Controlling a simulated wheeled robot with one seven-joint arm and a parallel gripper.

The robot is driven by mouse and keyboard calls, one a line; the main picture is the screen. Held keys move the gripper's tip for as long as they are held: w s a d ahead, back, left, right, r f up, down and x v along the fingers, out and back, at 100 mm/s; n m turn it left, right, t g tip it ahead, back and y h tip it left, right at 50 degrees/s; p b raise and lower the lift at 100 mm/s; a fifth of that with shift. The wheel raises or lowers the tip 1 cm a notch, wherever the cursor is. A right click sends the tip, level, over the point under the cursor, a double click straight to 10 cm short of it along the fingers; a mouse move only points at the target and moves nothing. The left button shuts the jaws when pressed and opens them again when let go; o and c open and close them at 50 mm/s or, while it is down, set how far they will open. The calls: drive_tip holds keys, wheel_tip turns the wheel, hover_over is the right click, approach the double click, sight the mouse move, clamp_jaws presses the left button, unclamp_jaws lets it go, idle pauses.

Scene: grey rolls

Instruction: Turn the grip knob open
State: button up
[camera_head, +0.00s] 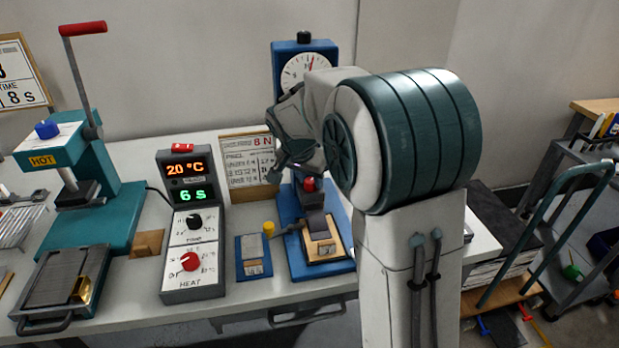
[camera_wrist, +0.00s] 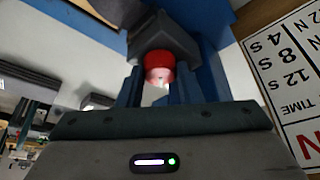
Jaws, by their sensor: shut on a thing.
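The grip knob (camera_head: 309,184) is a small red knob on the upright of a blue tester stand (camera_head: 287,225) with a round dial (camera_head: 303,69) above it. In the wrist view the red knob (camera_wrist: 158,63) sits between my two dark fingers. My gripper (camera_head: 303,173) comes down to the knob from above; my arm hides part of the stand and dial. In the wrist view my gripper (camera_wrist: 159,83) is shut on the knob, with a finger on each side. The knob's turned angle cannot be told.
A teal press (camera_head: 95,190) stands farther left. A cart (camera_head: 570,220) stands right.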

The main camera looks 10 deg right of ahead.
drive_tip(key=n, duration=0.2)
drive_tip(key=n+t+y, duration=0.1)
drive_tip(key=n, duration=0.1)
drive_tip(key=shift+d+r+n+y, duration=0.1)
drive_tip(key=shift+d+n+y, duration=0.05)
drive_tip(key=shift+n+y, duration=0.2)
drive_tip(key=n+y, duration=0.1)
drive_tip(key=n, duration=0.3)
drive_tip(key=shift+d+n+y+p, duration=0.15)
drive_tip(key=shift+n+y+p, duration=0.1)
drive_tip(key=shift+y+p, duration=0.1)
drive_tip(key=n, duration=0.2)
drive_tip(key=n+y+b, duration=0.1)
drive_tip(key=n, duration=0.1)
drive_tip(key=shift+d+n+y, duration=0.1)
drive_tip(key=shift+n+y, duration=0.2)
drive_tip(key=shift+n+g+y+b, duration=0.5)
drive_tip(key=shift+n, duration=1.3)
drive_tip(key=o, duration=1)
drive_tip(key=v, duration=0.6)
drive_tip(key=p+v, duration=0.1)
drive_tip(key=v, duration=0.6)
drive_tip(key=shift+d+r, duration=0.25)
drive_tip(key=shift+d, duration=0.05)
